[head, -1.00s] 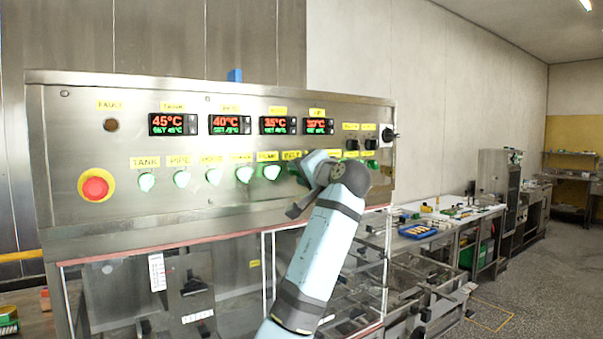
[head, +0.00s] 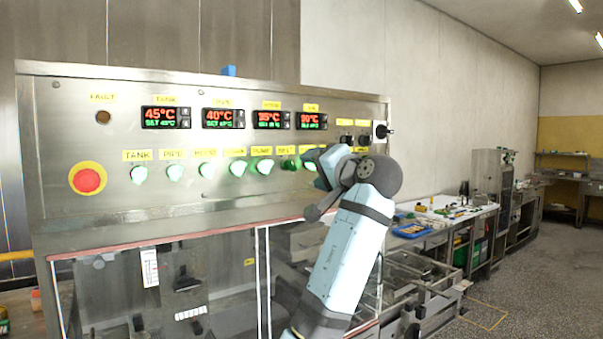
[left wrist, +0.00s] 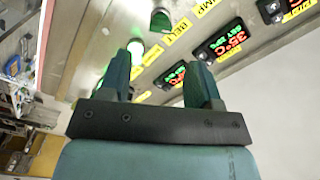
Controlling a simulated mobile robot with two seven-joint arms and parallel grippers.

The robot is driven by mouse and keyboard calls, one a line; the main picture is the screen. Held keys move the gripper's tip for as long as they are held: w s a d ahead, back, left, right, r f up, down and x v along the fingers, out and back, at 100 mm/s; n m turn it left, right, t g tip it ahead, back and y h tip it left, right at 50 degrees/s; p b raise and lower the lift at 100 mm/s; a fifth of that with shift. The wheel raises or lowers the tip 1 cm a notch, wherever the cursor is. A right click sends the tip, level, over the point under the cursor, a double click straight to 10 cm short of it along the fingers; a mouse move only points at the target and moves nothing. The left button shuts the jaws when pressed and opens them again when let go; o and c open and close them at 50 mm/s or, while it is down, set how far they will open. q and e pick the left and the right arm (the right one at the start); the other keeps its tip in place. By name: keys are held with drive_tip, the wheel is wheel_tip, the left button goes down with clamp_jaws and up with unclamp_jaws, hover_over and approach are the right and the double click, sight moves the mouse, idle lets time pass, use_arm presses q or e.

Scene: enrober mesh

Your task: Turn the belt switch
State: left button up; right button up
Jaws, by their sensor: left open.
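The belt switch (head: 288,164) is a dark green knob under the yellow BELT label (head: 286,150) on the steel control panel. In the left wrist view the dark belt switch (left wrist: 161,20) sits at the top, beside its BELT label (left wrist: 183,30). My left gripper (head: 318,168) is just right of the belt switch in the head view, in front of the panel. In the left wrist view its two teal fingers (left wrist: 160,68) are apart with nothing between them. A bright lit knob (left wrist: 135,50) shows near one fingertip. My right gripper is not in view.
A row of lit green knobs, including the pump switch (head: 263,166), runs left of the belt switch. A red emergency button (head: 87,180) is at far left. Temperature displays (head: 222,118) are above. A black rotary switch (head: 382,131) is at the panel's right end.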

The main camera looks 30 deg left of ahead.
use_arm(q)
drive_tip(key=v, duration=0.5)
drive_tip(key=shift+s+d+b, duration=0.2)
drive_tip(key=shift+d+b, duration=0.15)
